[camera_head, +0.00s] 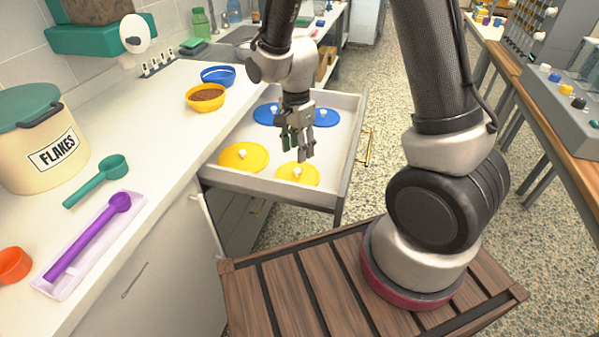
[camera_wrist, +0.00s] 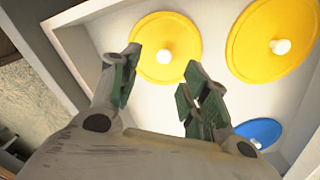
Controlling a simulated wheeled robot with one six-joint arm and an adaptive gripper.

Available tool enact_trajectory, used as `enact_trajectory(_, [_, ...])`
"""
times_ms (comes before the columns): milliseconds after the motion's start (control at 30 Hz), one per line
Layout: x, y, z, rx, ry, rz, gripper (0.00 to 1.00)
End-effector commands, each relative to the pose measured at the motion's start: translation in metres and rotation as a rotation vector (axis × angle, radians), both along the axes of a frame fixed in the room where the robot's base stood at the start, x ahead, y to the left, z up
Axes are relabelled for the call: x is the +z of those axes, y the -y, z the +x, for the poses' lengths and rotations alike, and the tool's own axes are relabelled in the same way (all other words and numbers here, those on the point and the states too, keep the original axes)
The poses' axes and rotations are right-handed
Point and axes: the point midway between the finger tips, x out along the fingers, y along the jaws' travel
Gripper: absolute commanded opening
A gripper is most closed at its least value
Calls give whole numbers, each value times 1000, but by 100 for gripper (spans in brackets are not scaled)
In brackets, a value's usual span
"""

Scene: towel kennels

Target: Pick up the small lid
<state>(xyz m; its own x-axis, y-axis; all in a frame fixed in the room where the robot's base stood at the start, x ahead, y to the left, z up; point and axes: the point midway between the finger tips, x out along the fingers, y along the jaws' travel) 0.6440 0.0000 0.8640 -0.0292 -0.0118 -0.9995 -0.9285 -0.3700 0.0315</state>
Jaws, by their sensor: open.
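Several round flat lids with white knobs lie in an open white drawer (camera_head: 347,100). A smaller yellow lid (camera_head: 300,182) lies at the near right, and it shows between and beyond my fingertips in the wrist view (camera_wrist: 184,35). A larger yellow lid (camera_head: 232,157) lies left of it, at the upper right in the wrist view (camera_wrist: 250,50). Two blue lids, one larger (camera_head: 262,118) and one smaller (camera_head: 330,118), lie farther back. My gripper (camera_head: 302,146) is open and empty above the drawer, pointing down near the smaller yellow lid. It appears apart from the lids.
The counter left of the drawer holds a yellow bowl of brown food (camera_head: 205,103), a blue bowl (camera_head: 218,75), a green scoop (camera_head: 95,180), a purple scoop (camera_head: 85,240) and a flakes tub (camera_head: 35,150). The drawer walls surround the lids. Open floor lies to the right.

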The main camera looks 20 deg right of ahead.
Motion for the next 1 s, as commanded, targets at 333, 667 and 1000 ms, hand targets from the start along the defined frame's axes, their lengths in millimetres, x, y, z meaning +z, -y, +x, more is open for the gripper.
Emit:
enact_trajectory(333, [-18,-2,6,-226,28,7,46])
enact_trajectory(667, [-65,0,5,-223,28,7,46])
enact_trajectory(1000, [-78,0,6,-222,31,9,46])
